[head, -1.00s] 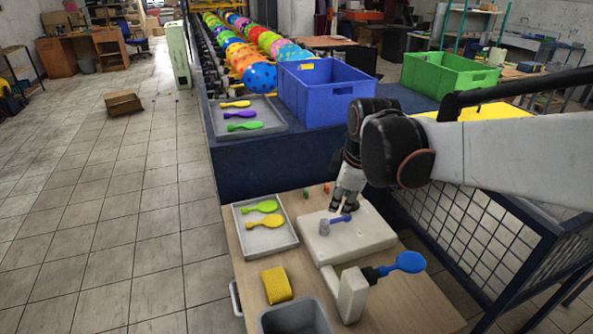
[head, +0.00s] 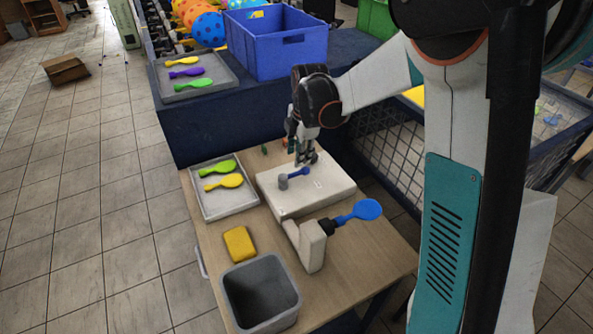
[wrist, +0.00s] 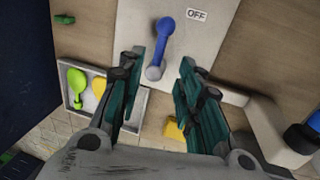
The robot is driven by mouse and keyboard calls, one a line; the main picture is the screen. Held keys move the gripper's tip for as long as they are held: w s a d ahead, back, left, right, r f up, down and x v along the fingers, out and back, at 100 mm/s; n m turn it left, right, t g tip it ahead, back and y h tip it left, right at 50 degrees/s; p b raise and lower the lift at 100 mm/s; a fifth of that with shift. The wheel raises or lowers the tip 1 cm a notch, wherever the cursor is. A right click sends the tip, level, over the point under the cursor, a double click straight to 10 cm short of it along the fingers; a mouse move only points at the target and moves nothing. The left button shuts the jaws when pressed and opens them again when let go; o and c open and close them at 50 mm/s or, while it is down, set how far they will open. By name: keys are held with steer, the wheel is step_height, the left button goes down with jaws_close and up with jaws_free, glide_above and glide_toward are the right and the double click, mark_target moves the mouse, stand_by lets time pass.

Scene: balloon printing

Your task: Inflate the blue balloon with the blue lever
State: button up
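The blue lever (head: 298,173) lies on top of the white machine box (head: 283,202); its end is a grey knob in the head view. In the wrist view the lever (wrist: 161,47) points down between my fingers, beside an OFF label (wrist: 196,15). My gripper (head: 306,158) is just above the box, near the lever's blue end. In the wrist view my gripper (wrist: 160,65) is open, its fingers apart on either side of the lever's end. The blue balloon (head: 361,211) is flat, on the nozzle of the white arm in front of the box.
A grey tray (head: 236,208) with a green and a yellow balloon lies left of the box. A yellow sponge (head: 239,244) and a grey bin (head: 232,296) are at the front. A blue crate (head: 262,48) and another tray (head: 164,81) stand behind.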

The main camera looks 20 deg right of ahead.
mark_target(296, 172)
steer(key=f, duration=0.2)
steer(key=w+f+b, duration=0.1)
steer(key=f, duration=0.2)
steer(key=f+b, duration=0.1)
steer(key=f, duration=0.2)
steer(key=shift+w+a+f, duration=0.15)
steer(key=shift+w+f, duration=0.1)
steer(key=shift+w, duration=0.1)
steer(key=shift+c, duration=0.6)
jaws_close()
